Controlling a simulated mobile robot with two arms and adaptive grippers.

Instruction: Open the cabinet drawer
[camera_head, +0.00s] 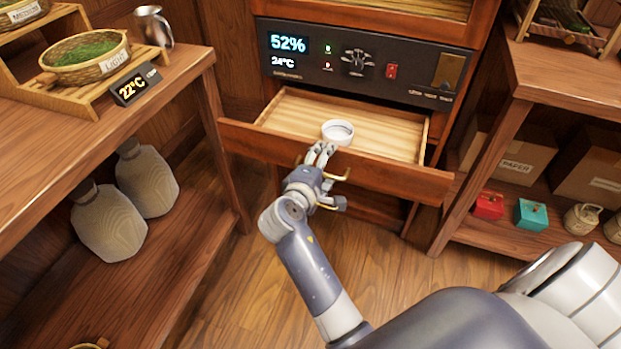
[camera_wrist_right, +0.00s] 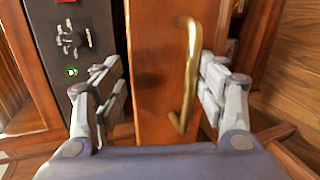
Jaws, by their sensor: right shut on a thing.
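The cabinet drawer (camera_head: 398,176) is pulled well out, and its pale wooden floor (camera_head: 385,133) shows in the head view. My right gripper (camera_head: 322,172) is at the middle of the drawer front, shut on the brass handle (camera_head: 338,177). In the right wrist view, the handle (camera_wrist_right: 190,75) runs along the drawer front (camera_wrist_right: 155,75) between the two fingers of the gripper (camera_wrist_right: 165,95). The exact finger contact is hard to see. A white round container (camera_head: 338,132) sits inside the drawer near its front. My left gripper is out of view.
A dark control panel (camera_head: 362,62) is above the drawer. A wooden shelf table (camera_head: 188,75) with baskets stands at the left, and grey jars (camera_head: 108,222) are below it. Another shelf (camera_head: 570,78) with boxes stands at the right. The floor (camera_head: 250,290) in front is clear.

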